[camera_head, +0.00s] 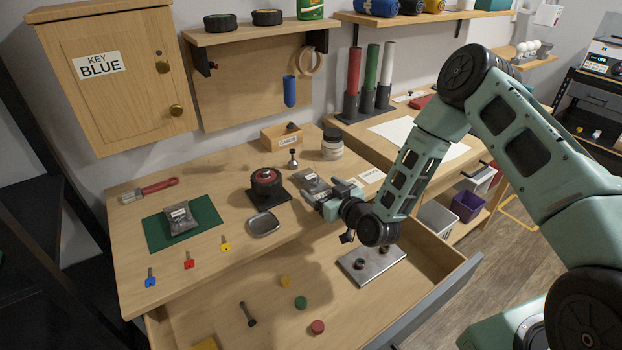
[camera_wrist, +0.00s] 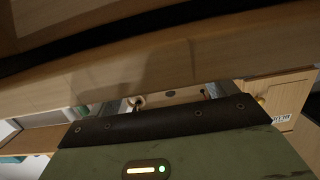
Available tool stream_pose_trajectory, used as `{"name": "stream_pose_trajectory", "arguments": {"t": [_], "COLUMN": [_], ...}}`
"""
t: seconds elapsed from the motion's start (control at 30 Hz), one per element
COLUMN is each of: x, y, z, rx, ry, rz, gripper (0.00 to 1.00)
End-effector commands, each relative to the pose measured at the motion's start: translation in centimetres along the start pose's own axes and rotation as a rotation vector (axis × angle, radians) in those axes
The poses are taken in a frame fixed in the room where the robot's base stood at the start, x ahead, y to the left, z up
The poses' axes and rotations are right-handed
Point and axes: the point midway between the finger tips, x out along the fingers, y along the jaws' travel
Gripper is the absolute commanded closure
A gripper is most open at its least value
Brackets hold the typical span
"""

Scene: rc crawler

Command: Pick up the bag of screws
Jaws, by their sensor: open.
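A clear bag with dark contents and a small white label (camera_head: 181,217) lies on a green mat (camera_head: 152,236) at the left of the worktop. A second similar labelled bag (camera_head: 311,181) lies farther right on the worktop. The label prints are too small to read, so I cannot tell which bag holds screws. My gripper (camera_head: 338,188) is open, just right of the second bag in the head view; I cannot tell whether it touches it. In the wrist view, the fingers of my gripper (camera_wrist: 163,103) stand apart and no bag is visible between them.
An open drawer (camera_head: 222,309) below holds a metal plate (camera_head: 386,262), a bolt and coloured discs. Around the bags are a black-based round device (camera_head: 266,182), a metal dish (camera_head: 263,224), a jar (camera_head: 332,143) and three coloured keys. A wooden cabinet (camera_head: 118,78) hangs above.

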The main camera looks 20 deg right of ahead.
Motion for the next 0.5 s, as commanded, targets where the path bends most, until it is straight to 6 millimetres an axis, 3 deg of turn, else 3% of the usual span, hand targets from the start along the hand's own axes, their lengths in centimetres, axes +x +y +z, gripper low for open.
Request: {"name": "stream_pose_trajectory", "arguments": {"t": [0.3,0.5], "x": [4.1,5.0], "y": [0.3,0.3], "z": [-0.1,0.0], "rx": [0.0,0.0], "ry": [0.002,0.001], "rz": [0.0,-0.001], "gripper": [0.16,0.16]}}
